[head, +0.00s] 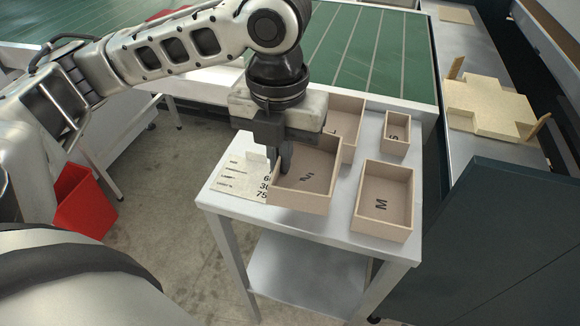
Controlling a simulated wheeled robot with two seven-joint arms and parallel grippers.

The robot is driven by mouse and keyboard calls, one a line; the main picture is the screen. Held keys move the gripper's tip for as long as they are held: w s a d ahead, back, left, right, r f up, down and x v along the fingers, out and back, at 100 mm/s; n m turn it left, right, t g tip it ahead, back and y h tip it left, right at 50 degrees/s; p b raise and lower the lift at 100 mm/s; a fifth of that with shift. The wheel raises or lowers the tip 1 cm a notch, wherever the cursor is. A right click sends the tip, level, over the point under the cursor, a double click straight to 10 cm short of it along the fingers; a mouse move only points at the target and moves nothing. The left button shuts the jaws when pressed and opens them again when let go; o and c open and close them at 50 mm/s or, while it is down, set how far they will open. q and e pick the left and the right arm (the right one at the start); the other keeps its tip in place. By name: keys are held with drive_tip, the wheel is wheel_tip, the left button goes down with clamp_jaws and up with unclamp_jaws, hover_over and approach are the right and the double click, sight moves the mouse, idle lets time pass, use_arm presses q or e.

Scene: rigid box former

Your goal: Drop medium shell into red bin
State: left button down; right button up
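A medium shell (312,183), an open tan box marked with an M-like letter, is below my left gripper (284,160). The gripper points down at the shell's left wall, with one dark finger showing against the inside. It appears shut on that wall; the other finger is mostly hidden. The shell sits turned and overlaps a printed card; I cannot tell whether it is clear of the table. A second medium shell (383,198), marked M, stands at the table's right front. The red bin (84,203) is on the floor at the left. My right gripper is not in view.
The white table (340,228) also holds a large shell (347,118), partly hidden, and a small shell (396,134). The printed card (232,182) lies at its left. A green-topped surface (385,55) is behind. A flat box blank (490,105) lies at the right.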

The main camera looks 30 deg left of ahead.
sight(290, 173)
use_arm(q)
drive_tip(key=w+f, duration=0.2)
drive_tip(key=shift+w+f, duration=0.2)
drive_tip(key=shift+f, duration=0.2)
drive_tip(key=shift+w+a+f, duration=0.1)
drive_tip(key=shift+w+f, duration=0.1)
drive_tip(key=shift+f, duration=1.5)
drive_tip(key=shift+f, duration=0.1)
drive_tip(key=c, duration=1.7)
unclamp_jaws()
drive_tip(key=shift+f, duration=0.1)
